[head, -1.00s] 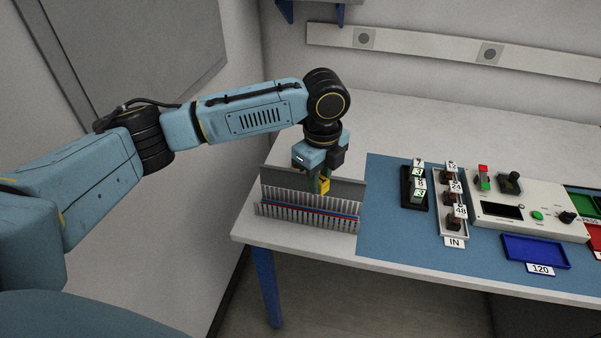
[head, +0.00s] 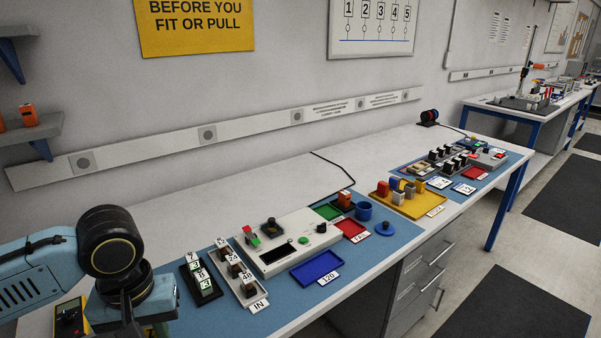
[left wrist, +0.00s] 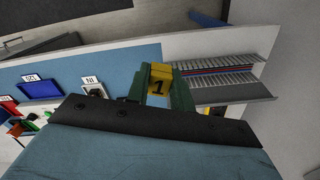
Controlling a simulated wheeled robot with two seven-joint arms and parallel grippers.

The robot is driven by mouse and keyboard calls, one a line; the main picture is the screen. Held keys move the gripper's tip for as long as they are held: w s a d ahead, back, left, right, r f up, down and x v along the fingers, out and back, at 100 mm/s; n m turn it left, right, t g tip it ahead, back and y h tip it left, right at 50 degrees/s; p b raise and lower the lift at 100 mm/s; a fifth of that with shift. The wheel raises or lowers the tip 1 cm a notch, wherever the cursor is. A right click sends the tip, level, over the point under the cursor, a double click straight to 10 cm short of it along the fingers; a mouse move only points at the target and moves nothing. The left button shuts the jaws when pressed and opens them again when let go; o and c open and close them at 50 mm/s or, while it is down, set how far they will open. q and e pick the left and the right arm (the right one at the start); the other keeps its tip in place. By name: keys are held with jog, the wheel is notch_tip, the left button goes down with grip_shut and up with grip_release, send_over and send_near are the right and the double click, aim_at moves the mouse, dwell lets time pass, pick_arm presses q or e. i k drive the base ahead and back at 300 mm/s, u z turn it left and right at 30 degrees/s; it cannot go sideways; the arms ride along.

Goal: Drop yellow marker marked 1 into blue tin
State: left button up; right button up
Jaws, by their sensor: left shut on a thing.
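The yellow marker (left wrist: 159,78), marked 1, is between the green fingers of my left gripper (left wrist: 163,88) in the left wrist view, number facing the camera. The gripper is shut on it, over the workbench. In the head view the left gripper (head: 155,328) is at the bottom left, its fingertips mostly cut off by the edge. The blue tin (head: 364,211) is a small round open container on the blue mat, far to the right of the gripper. A round blue lid with a knob (head: 385,228) lies apart in front of it. My right gripper is not in view.
Between gripper and tin stand a black holder (head: 211,291), the IN tray (head: 248,298), a control box (head: 272,262) and a blue tray (head: 296,271). Green and red trays (head: 355,236) and an orange item (head: 344,198) surround the tin. A slotted rack (left wrist: 215,70) shows in the wrist view.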

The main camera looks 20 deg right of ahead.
aim_at(363, 217)
jog(key=z, duration=2.3)
jog(key=i, duration=3.05)
jog(key=u, duration=2.3)
